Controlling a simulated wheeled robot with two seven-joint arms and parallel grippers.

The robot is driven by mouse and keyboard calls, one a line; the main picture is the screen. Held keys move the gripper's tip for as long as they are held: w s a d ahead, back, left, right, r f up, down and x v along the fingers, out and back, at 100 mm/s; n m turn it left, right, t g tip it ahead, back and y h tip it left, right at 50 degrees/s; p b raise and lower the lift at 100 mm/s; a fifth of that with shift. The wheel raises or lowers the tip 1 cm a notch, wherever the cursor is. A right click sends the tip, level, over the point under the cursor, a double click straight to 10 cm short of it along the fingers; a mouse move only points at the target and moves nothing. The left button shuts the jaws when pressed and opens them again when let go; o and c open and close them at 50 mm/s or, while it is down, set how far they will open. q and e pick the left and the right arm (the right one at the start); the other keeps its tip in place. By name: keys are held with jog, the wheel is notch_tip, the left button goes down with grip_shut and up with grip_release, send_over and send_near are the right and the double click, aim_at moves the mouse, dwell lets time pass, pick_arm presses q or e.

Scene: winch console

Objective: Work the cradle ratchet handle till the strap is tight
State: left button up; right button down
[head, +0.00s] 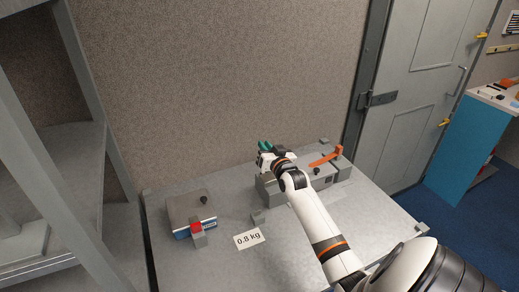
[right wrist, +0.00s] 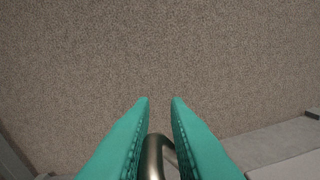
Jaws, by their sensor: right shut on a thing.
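My right gripper (head: 265,147) is at the left end of a grey block-shaped unit (head: 268,190) at the back of the bench. Its teal fingers show large in the right wrist view (right wrist: 160,103). They are closed around a curved, bronze-coloured metal bar (right wrist: 154,152), which appears to be the cradle ratchet handle. In the head view my gripper and forearm hide this handle and part of the unit. The strap cannot be made out clearly. My left gripper is not in view.
An orange lever (head: 325,159) sits on the unit's right end. A grey box with a black knob (head: 190,208) and a red-topped block (head: 197,231) stand at the left. A "0.8 kg" label (head: 249,239) lies on the metal bench (head: 225,270). A fabric wall (head: 220,90) rises behind.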

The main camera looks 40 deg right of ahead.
jog(key=shift+s+d+r+m, duration=0.1)
jog(key=shift+s+d+m, duration=0.2)
jog(key=shift+d+m, duration=0.6)
jog(key=c, duration=1.5)
grip_release()
jog(key=shift+r, duration=0.1)
jog(key=b+v, duration=0.2)
jog(key=v, duration=1)
jog(key=shift+d, duration=0.15)
